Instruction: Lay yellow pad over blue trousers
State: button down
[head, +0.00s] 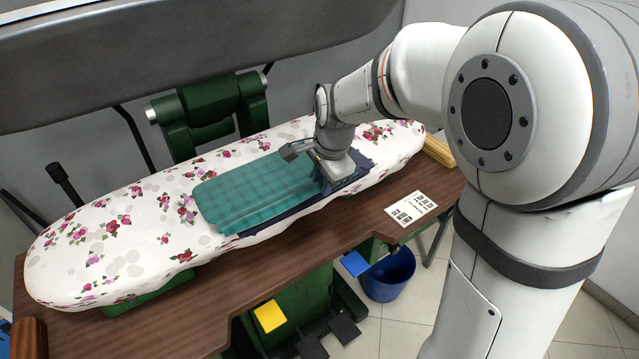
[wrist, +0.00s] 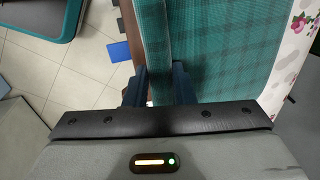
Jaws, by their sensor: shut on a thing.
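A teal checked cloth (head: 255,190) lies on the floral ironing board (head: 110,235). Dark blue fabric (head: 290,211), which looks like the blue trousers, shows from under its front edge and right end. My gripper (head: 338,180) is at the right end of the cloth, low over the board. In the wrist view my gripper (wrist: 163,85) is shut on a folded edge of the teal checked cloth (wrist: 225,50). The cloth reads as teal, and no yellow pad shows on the board. The exact grip point is partly hidden by my wrist in the head view.
The board stands on a brown table (head: 165,315) with a printed card (head: 411,208) at its right. A large grey press head (head: 150,50) hangs behind. Below are a yellow pedal (head: 269,316), a blue pedal (head: 354,263) and a blue bucket (head: 389,276).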

jog(key=shift+x, duration=0.9)
jog(key=c, duration=1.2)
grip_release()
jog(key=shift+s, duration=0.25)
jog(key=v, duration=1.2)
jog(key=s+d+f+n, duration=0.3)
jog(key=s+d+n, duration=0.2)
jog(key=s, duration=0.3)
jog(key=s+d+f+n+h, duration=0.1)
jog(key=s+d+f+n, duration=0.1)
jog(key=s+d+n, duration=0.4)
jog(key=s+d, duration=0.1)
jog(key=s, duration=0.2)
jog(key=shift+d+f+n+t, duration=0.3)
jog(key=shift+d+f+t, duration=0.05)
jog(key=shift+f+t, duration=0.05)
jog(key=shift+s, duration=0.15)
